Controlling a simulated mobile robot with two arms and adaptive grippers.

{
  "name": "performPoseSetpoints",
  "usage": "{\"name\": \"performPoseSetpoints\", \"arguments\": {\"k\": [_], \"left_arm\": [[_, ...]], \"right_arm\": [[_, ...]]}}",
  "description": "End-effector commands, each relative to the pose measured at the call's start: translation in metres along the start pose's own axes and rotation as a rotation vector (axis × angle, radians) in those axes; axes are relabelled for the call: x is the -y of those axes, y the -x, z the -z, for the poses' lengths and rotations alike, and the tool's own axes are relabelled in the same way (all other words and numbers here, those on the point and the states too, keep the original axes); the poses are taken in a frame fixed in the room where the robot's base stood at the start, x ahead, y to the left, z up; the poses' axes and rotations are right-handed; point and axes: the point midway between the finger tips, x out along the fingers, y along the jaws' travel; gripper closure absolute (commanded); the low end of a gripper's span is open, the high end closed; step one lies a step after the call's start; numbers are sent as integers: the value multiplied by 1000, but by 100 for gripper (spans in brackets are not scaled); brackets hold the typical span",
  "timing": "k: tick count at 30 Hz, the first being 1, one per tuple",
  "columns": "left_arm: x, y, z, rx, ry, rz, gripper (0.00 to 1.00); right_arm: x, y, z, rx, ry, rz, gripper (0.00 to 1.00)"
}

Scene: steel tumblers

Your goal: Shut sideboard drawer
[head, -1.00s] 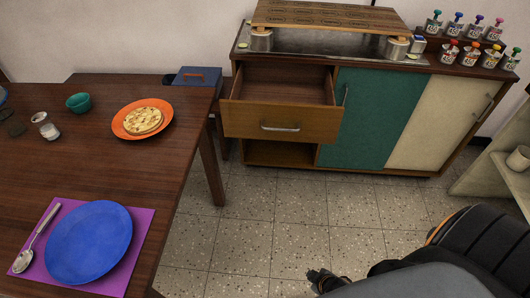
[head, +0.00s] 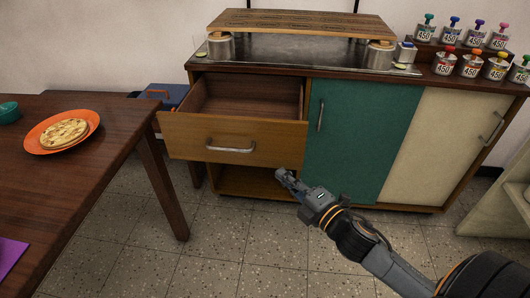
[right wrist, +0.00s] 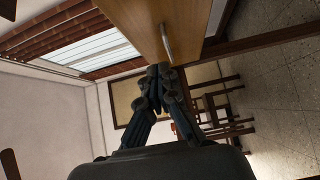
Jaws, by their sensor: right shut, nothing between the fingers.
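The sideboard (head: 315,87) stands against the back wall. Its wooden drawer (head: 190,139) at the upper left is pulled out and looks empty inside. The drawer front has a metal bar handle (head: 231,148). My right gripper (head: 283,176) is shut and empty, in front of the sideboard, below and to the right of the handle. In the right wrist view the shut fingers (right wrist: 158,72) point toward the wooden drawer front (right wrist: 150,35) and its handle (right wrist: 167,42); I cannot tell if they touch it. My left gripper is not in view.
A dark wooden table (head: 110,160) with an orange plate (head: 85,140) stands left of the drawer. Steel tumblers (head: 220,47) support a wooden board (head: 300,26) on the sideboard. Numbered cans (head: 470,64) stand at the right. The tiled floor (head: 230,240) in front is clear.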

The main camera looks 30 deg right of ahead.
Motion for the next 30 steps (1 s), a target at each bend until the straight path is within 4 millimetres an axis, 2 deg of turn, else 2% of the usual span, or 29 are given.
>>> {"name": "performPoseSetpoints", "arguments": {"k": [17, 18, 24, 30], "left_arm": [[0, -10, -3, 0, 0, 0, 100], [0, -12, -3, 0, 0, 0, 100], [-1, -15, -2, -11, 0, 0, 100], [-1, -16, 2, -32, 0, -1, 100]], "right_arm": [[0, -94, -1, 1, -2, -1, 100], [1, -99, -7, 3, 1, 0, 100], [2, -115, -24, 2, -2, 3, 100], [1, -120, -29, 1, -3, 3, 100]]}}
